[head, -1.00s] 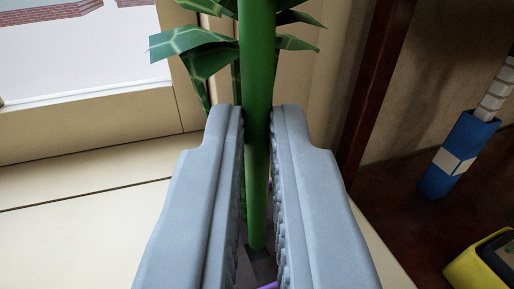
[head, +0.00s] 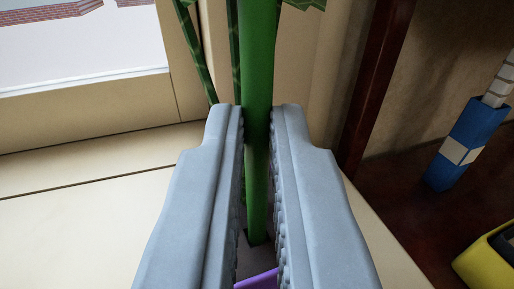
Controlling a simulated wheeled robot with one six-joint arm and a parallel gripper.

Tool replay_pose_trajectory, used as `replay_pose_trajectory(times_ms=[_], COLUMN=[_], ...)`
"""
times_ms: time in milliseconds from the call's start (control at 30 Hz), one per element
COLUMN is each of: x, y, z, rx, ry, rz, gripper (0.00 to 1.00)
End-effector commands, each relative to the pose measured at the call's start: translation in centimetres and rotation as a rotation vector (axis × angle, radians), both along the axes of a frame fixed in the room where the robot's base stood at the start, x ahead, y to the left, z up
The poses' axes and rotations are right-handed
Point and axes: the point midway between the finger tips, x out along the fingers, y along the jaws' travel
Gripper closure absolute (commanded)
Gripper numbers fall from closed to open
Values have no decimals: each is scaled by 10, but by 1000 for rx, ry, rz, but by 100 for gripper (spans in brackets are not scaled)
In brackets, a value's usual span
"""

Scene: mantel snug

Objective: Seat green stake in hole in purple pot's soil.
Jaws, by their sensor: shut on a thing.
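The green stake (head: 258,65) stands roughly upright between the fingers of my gripper (head: 257,125) in the head view. My gripper is shut on the stake. The stake's lower end reaches down to a dark patch, likely the soil (head: 253,254), between the fingers. I cannot tell whether the tip is in the hole, which does not show clearly. A small part of the purple pot (head: 257,280) shows below, between the fingers; the rest is hidden by my gripper. Green plant stems and leaves (head: 235,45) stand just behind the stake.
A pale sill (head: 80,220) with a window (head: 80,45) lies at the left and behind. At the right, a dark wooden post (head: 378,85) rises beside a dark surface holding a blue-and-white object (head: 468,145) and a yellow-and-black object (head: 488,262).

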Motion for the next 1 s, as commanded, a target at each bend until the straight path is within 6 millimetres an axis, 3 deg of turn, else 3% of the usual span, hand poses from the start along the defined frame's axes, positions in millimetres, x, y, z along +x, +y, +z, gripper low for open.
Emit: replay_pose_trajectory(times_ms=[1000], x=[0], y=[0], z=[-21], rx=[0], ry=[1], rz=[0], gripper=[100])
